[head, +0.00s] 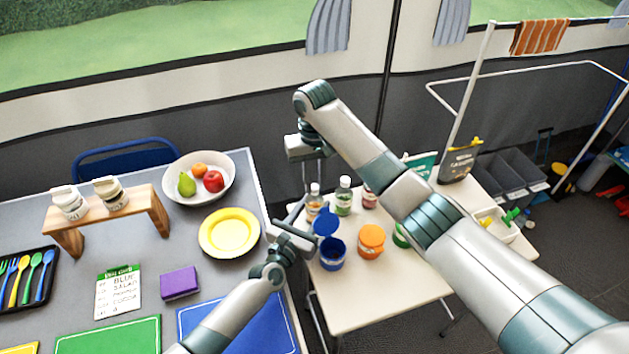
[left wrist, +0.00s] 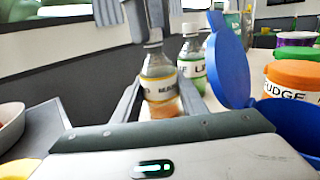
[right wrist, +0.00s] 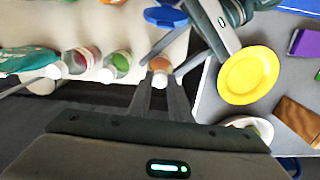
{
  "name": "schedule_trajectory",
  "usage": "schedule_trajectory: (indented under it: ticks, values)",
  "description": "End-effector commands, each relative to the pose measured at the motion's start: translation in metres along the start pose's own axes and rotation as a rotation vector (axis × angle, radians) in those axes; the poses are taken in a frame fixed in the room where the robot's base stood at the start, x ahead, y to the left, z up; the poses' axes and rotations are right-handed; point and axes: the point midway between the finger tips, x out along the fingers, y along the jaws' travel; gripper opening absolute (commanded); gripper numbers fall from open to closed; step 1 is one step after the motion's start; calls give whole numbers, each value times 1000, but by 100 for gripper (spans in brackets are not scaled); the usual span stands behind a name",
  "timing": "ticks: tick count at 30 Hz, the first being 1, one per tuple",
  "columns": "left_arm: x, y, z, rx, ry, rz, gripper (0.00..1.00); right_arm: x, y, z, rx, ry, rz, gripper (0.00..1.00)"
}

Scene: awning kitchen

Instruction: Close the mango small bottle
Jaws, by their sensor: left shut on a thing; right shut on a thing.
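The mango small bottle (head: 314,208) stands upright on the light side table, with a yellowish band, orange contents and a white cap. In the left wrist view the bottle (left wrist: 159,88) is between the fingers of my left gripper (left wrist: 152,105), which is shut on its body from the side. My right gripper (head: 314,178) comes from above and is shut on the white cap (right wrist: 160,79) at the bottle's top. Whether the cap is fully seated cannot be seen.
A green-labelled bottle (head: 344,197) and a red one (head: 369,197) stand beside it. An open blue jar (head: 332,258) with raised lid and an orange-lidded jar (head: 371,240) stand in front. A fruit bowl (head: 206,178) and yellow plate (head: 230,232) are on the grey table.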

Motion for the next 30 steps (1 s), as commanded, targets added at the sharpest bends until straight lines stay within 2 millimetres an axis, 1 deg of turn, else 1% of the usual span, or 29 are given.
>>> schedule_trajectory:
  ticks: [1, 5, 6, 7, 8, 16, 19, 30]
  values:
    - [0, -1, 0, 0, 1, -1, 0, 0, 0, 0, 23, 1, -1, 0]
    - [0, -1, 0, 0, 1, -1, 0, 0, 0, 0, 16, 1, 0, 0]
    - [0, -1, 0, 0, 1, -1, 0, 0, 0, 0, 16, 1, 0, 27]
    - [0, -1, 0, 0, 1, -1, 0, 0, 0, 0, 15, 1, 0, 34]
    - [0, -1, 0, 0, 1, -1, 0, 0, 0, 0, 15, 1, 0, 36]
    - [0, -1, 0, 0, 1, -1, 0, -1, 0, 0, 13, 1, 0, 36]
    - [0, 0, 0, 0, 1, -1, 0, -4, 0, -1, 12, 2, 0, 36]
    - [0, 0, 0, 0, 1, 0, 0, -40, 0, -1, 11, 3, 0, 36]
